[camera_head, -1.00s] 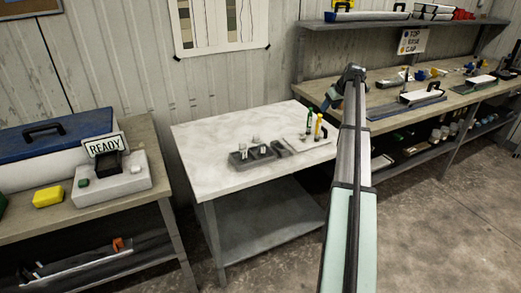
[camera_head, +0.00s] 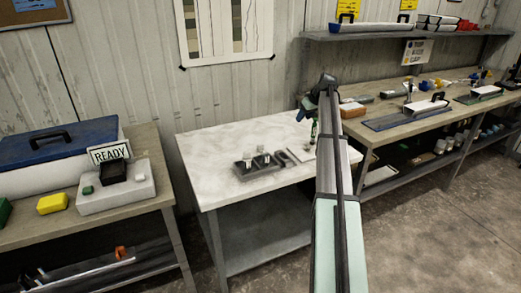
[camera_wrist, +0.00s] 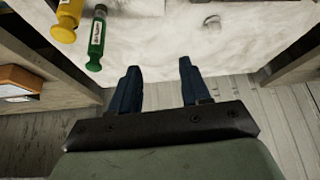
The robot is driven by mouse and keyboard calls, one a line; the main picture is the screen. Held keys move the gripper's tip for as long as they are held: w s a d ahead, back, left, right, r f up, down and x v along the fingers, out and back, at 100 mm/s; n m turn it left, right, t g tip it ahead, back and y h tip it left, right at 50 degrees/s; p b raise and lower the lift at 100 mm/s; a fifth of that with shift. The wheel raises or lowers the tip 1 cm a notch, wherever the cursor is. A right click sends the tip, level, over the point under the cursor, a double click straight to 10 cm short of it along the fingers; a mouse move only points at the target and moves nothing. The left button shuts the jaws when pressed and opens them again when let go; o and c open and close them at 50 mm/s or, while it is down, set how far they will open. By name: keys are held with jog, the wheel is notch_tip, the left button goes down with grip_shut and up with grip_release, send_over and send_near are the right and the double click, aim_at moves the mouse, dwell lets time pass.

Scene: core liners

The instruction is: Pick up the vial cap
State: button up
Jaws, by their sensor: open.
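I cannot pick out the vial cap for certain. A small pale grey round piece (camera_wrist: 212,20) lies on the white table near its wall-side edge in the wrist view; it may be the cap, and I cannot make it out in the head view. My gripper (camera_wrist: 158,75) is open and empty, its two dark blue fingers apart above the table's wall-side edge. The piece lies ahead and slightly right of the fingers there. In the head view my gripper (camera_head: 304,112) is over the table's far right part, partly hidden by my arm.
The white table (camera_head: 215,145) holds a dark rack (camera_head: 258,168) with small pale-topped vials. A green bottle (camera_wrist: 96,38) and a yellow bottle (camera_wrist: 66,18) are left of the fingers in the wrist view. An orange box (camera_wrist: 20,80) sits on the neighbouring bench. The table's far left part is clear.

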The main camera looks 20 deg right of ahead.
jog(key=n+g, duration=0.1)
jog(key=n, duration=0.1)
send_over(260, 144)
jog(key=d, duration=0.3)
notch_tip(260, 144, down, 2)
jog(key=w+a+f+m+g, duration=0.1)
jog(key=w+a+f+m, duration=0.1)
jog(key=f+m+g, duration=0.1)
jog(key=f+m, duration=0.2)
jog(key=m, duration=0.3)
jog(key=s+f+m+g, duration=0.1)
jog(key=f+m, duration=0.2)
jog(key=m, duration=0.4)
jog(key=f+m+g, duration=0.2)
jog(key=f+m, duration=0.1)
jog(key=m, duration=0.3)
jog(key=shift+s+y, duration=0.3)
jog(key=shift+s, duration=0.05)
jog(key=shift+s+a+f, duration=0.1)
jog(key=shift+a+f, duration=0.1)
jog(key=shift+f, duration=1.05)
jog(key=shift+a+f, duration=0.2)
jog(key=shift+f, duration=1.05)
